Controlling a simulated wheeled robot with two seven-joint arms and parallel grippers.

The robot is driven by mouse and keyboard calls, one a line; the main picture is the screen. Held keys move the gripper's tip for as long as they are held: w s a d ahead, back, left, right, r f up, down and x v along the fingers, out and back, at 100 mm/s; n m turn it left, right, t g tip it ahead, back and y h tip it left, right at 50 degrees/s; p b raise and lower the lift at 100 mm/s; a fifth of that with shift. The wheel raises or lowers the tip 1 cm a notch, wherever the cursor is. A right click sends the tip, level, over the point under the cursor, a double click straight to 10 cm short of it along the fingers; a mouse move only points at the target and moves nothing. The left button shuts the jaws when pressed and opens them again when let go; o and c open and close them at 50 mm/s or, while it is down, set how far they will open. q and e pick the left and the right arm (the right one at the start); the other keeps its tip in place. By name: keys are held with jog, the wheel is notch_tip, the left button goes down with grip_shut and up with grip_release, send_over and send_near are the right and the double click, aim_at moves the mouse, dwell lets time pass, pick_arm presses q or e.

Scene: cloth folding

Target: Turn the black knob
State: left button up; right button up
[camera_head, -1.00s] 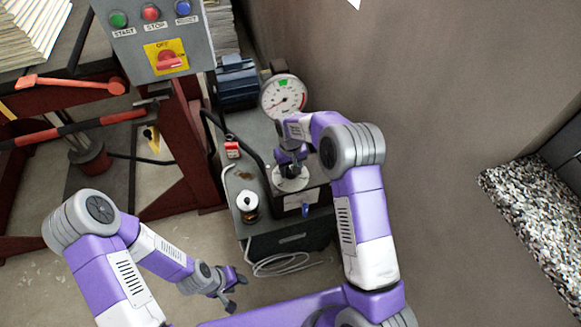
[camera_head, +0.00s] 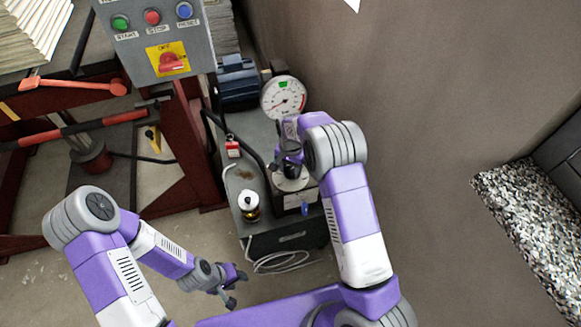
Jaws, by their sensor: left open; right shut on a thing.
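The black knob (camera_head: 291,170) sits above a pale round disc (camera_head: 291,183) on the pump unit and is mostly hidden by my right gripper. My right gripper (camera_head: 290,165) reaches down over it from above and is shut on it. The knob's turn angle cannot be made out. My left gripper (camera_head: 236,286) is open and empty, low in front of the unit and well apart from the knob.
A round gauge (camera_head: 284,97) stands just behind the knob and a blue motor (camera_head: 238,82) is behind to the left. A glass jar with a pale lid (camera_head: 248,203) is left of the disc. A grey control box (camera_head: 157,40) and red frame stand left; a wall is right.

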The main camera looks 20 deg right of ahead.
aim_at(291, 170)
jog(key=shift+m, duration=0.4)
jog(key=o, duration=1.1)
jog(key=shift+c, duration=0.2)
jog(key=shift+r, duration=0.1)
notch_tip(291, 170, up, 7)
jog(key=shift+r+p, duration=0.2)
jog(key=shift+p, duration=0.65)
jog(key=shift+f, duration=0.1)
